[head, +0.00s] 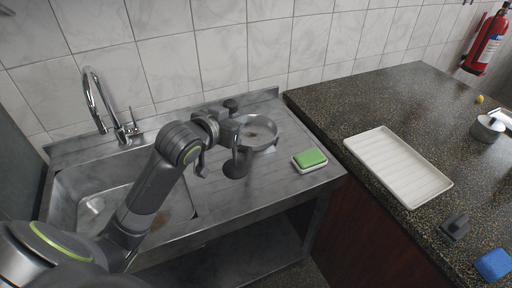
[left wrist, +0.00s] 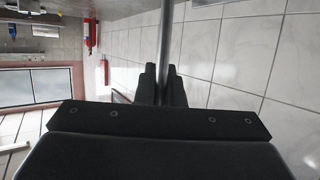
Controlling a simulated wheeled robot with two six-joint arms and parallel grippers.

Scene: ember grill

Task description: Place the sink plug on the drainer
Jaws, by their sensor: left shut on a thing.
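My left gripper (head: 229,132) is shut on the thin upright stem of what appears to be the sink plug (head: 236,168), a dark round disc. In the left wrist view the grey stem (left wrist: 167,38) runs between the closed fingers (left wrist: 162,85); its disc is not seen there. The disc is over the steel drainer (head: 216,197), the flat surface right of the sink basin. Whether it touches the surface or hangs just above it, I cannot tell. My right gripper is out of view.
A round metal pan (head: 262,127) stands just behind the disc. A green sponge (head: 310,158) on a white dish lies to its right. The sink basin (head: 172,208) is left, partly behind my arm. A white ribbed tray (head: 398,168) lies on the dark counter. The drainer's front is bare.

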